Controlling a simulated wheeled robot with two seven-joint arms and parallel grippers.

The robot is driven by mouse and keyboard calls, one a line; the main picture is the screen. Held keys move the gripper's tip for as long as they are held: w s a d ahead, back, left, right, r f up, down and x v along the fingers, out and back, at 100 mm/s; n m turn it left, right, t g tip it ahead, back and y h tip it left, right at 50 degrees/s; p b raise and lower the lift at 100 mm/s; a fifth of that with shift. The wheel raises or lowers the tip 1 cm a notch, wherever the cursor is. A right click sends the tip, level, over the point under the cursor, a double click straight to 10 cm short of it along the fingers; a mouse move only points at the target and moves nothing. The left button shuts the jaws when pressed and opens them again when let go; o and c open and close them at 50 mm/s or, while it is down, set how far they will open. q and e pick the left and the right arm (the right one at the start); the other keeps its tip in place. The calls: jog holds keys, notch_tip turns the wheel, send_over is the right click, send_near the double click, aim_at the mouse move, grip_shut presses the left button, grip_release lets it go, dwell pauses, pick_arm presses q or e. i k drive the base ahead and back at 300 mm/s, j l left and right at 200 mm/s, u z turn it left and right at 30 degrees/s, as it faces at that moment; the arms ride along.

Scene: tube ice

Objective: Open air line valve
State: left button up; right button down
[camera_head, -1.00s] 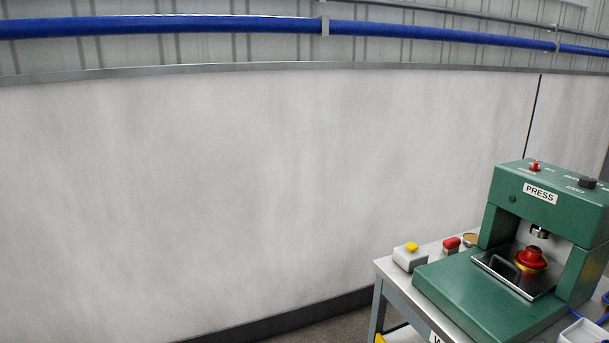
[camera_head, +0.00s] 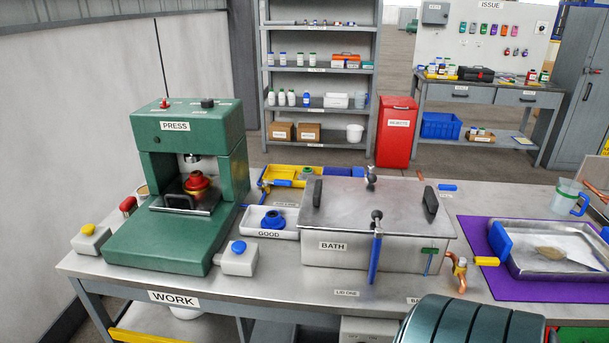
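No valve is readably labelled as the air line valve. A brass valve with a yellow lever (camera_head: 486,261) sits on a copper pipe (camera_head: 457,270) at the right end of the bath. I cannot make out either gripper in this view.
The steel bath (camera_head: 345,250) has a lid with black handles. The good tray (camera_head: 282,234) holds a blue part. Button boxes (camera_head: 240,262) flank the press. A metal tray (camera_head: 545,270) lies on a purple mat. A red bin (camera_head: 397,135) and shelves stand behind. The table's front strip is mostly clear.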

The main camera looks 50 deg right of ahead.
aim_at(282, 181)
jog(key=z, duration=1.55)
jog(key=i+j+u, duration=0.2)
jog(key=i+u, duration=0.15)
